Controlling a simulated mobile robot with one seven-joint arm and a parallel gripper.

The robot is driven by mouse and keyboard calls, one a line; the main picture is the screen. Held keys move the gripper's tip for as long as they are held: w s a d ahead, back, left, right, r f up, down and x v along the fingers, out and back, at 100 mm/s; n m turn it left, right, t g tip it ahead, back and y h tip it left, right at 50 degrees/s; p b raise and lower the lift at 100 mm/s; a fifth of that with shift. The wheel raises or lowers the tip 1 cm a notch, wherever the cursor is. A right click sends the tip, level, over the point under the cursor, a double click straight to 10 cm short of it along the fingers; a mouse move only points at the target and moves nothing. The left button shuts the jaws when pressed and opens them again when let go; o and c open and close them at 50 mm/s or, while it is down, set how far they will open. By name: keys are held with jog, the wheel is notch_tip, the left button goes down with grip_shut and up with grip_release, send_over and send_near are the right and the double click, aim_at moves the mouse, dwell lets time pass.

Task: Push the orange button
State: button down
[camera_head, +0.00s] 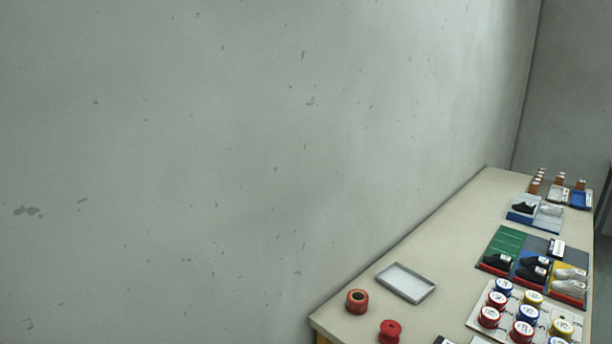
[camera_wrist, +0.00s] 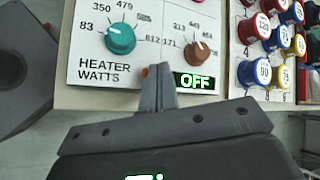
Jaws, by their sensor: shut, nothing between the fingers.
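In the wrist view a white heater panel (camera_wrist: 85,50) carries a teal knob (camera_wrist: 120,38), a brown knob (camera_wrist: 197,52) and a green-lit display reading OFF (camera_wrist: 194,82). A small piece of the orange button (camera_wrist: 145,72) shows between the knobs, low on the panel. My gripper (camera_wrist: 160,70) is shut and empty, with its fingertips right beside the orange piece. The fingers hide part of the button, and I cannot tell whether they touch it. My gripper is not seen in the head view.
Numbered spools (camera_wrist: 263,70) stand on a board right of the panel. In the head view the table (camera_head: 450,235) along the wall holds a grey tray (camera_head: 407,281), a red spool (camera_head: 390,331), a hollow red roll (camera_head: 357,301) and shoes (camera_head: 497,261) on coloured mats.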

jog(key=shift+f, duration=0.3)
jog(key=shift+r, duration=0.5)
jog(key=shift+r, duration=3)
